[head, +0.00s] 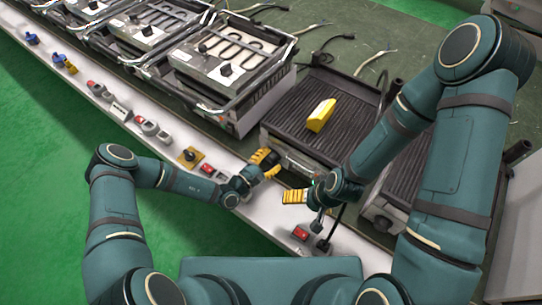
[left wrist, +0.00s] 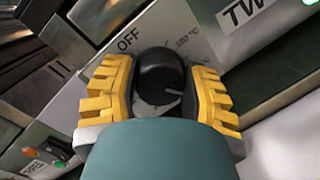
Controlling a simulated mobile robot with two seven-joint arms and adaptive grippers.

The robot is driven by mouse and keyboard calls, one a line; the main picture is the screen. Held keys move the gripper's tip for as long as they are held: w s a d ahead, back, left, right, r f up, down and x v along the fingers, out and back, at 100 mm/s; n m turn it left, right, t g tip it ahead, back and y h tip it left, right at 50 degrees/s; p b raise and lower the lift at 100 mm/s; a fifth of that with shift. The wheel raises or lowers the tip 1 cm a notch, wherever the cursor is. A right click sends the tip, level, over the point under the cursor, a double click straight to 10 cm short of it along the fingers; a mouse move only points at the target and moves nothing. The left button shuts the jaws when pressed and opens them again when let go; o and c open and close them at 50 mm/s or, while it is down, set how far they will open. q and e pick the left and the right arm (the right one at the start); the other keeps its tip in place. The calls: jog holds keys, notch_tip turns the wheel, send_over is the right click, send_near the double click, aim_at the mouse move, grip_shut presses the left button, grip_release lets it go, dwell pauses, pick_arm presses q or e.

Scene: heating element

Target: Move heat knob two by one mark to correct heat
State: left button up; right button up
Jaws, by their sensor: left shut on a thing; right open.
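Heat knob two (left wrist: 160,75) is a round black knob on a light grey panel marked "OFF" and with a temperature in °C. A partly cut-off "TW" label stands to its upper right. A white pointer line on the knob points right. My left gripper (left wrist: 162,92) has its yellow fingers on both sides of the knob and is shut on it. In the head view my left gripper (head: 266,162) is at the front of a grill, and its hand hides the knob. My right gripper (head: 295,196) is open and empty, to the lower right, above the white ledge.
A ribbed black grill (head: 300,110) carries a yellow block (head: 321,115). Several hotplate units (head: 228,60) stand to its left. The white front ledge (head: 262,215) bears switches, including a yellow rotary one (head: 189,156) and a red one (head: 300,233).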

aim_at(277, 135)
pick_arm(q)
jog(key=shift+w+r+n, duration=0.1)
jog(key=shift+n, duration=0.5)
jog(key=o, duration=1.2)
notch_tip(277, 135, up, 10)
